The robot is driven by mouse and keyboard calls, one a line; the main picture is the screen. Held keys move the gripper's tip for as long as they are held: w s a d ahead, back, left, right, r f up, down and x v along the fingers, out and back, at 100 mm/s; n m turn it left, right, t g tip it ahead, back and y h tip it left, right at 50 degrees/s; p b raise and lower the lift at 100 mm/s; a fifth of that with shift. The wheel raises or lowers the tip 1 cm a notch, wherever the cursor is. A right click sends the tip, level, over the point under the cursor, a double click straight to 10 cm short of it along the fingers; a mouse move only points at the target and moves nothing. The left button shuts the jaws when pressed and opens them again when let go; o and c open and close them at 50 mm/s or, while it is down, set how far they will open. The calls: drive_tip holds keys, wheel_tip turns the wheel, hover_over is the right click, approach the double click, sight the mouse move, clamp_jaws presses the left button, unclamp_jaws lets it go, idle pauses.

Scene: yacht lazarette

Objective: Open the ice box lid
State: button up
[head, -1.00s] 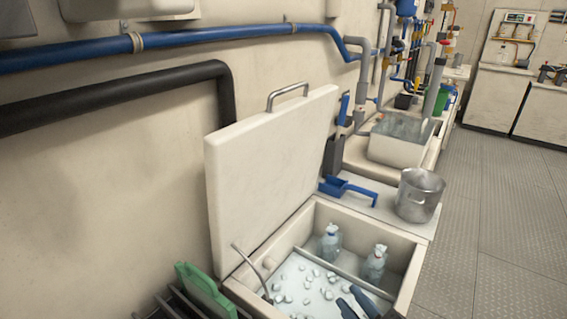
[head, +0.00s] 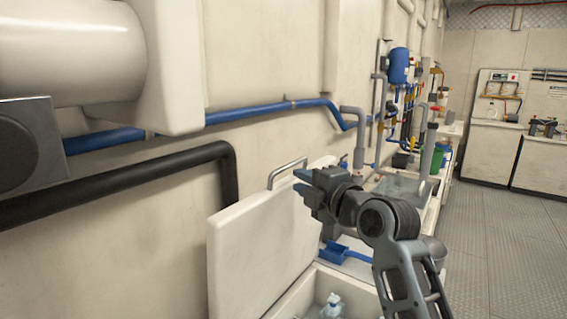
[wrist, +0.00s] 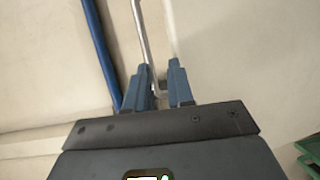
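The ice box lid (head: 262,235) is a thick cream panel standing raised and tilted beside the wall in the head view. Its metal handle (head: 287,172) is on the top edge. The ice box (head: 350,290) below it is open, with a clear bottle (head: 332,306) inside; its lower part is out of view. My gripper (head: 300,178) is at the lid's top edge, beside the handle. In the wrist view its two blue fingers (wrist: 159,72) stand apart, and the handle bar (wrist: 143,40) runs down to the gap between them. Contact cannot be told.
A blue scoop (head: 345,254) lies on the counter behind the box, and a metal pot (head: 436,252) is partly hidden by my arm. A black pipe (head: 130,180) and a blue pipe (head: 240,115) run along the wall. The floor (head: 500,230) at right is clear.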

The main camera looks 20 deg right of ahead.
sight(290, 167)
drive_tip(key=shift+w+r+n, duration=0.4)
drive_tip(key=shift+w+r, duration=0.1)
drive_tip(key=shift+r, duration=0.35)
drive_tip(key=shift+w, duration=0.35)
drive_tip(key=shift+p+x, duration=1)
drive_tip(key=shift+x, duration=2.45)
drive_tip(key=shift+c, duration=0.2)
drive_tip(key=shift+f, duration=0.1)
clamp_jaws()
